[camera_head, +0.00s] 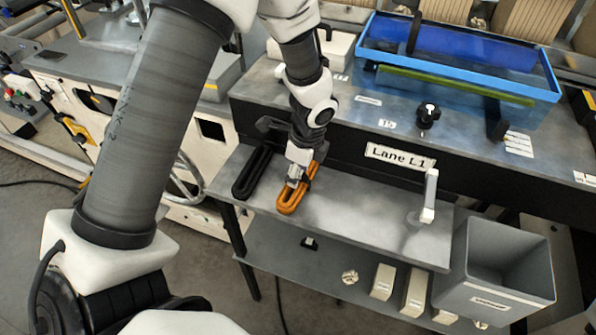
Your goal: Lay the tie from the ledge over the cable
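An orange looped cable (287,205) lies on the grey ledge (350,217), in front of the dark bench. A black looped cable (247,177) lies to its left. My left gripper (297,178) points down right over the orange loop and covers its far part. A small silver-grey piece shows at the fingertips; I cannot tell whether it is a held tie or part of the fingers. Whether the fingers touch the loop is also unclear. I cannot make out a separate tie on the ledge. My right gripper is out of view.
A white upright post (429,195) stands at the ledge's right part. A grey bin (505,265) stands right of the ledge. A lower shelf (320,267) holds several small items. A blue-rimmed tray (545,75) sits on the bench behind. The ledge's middle is clear.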

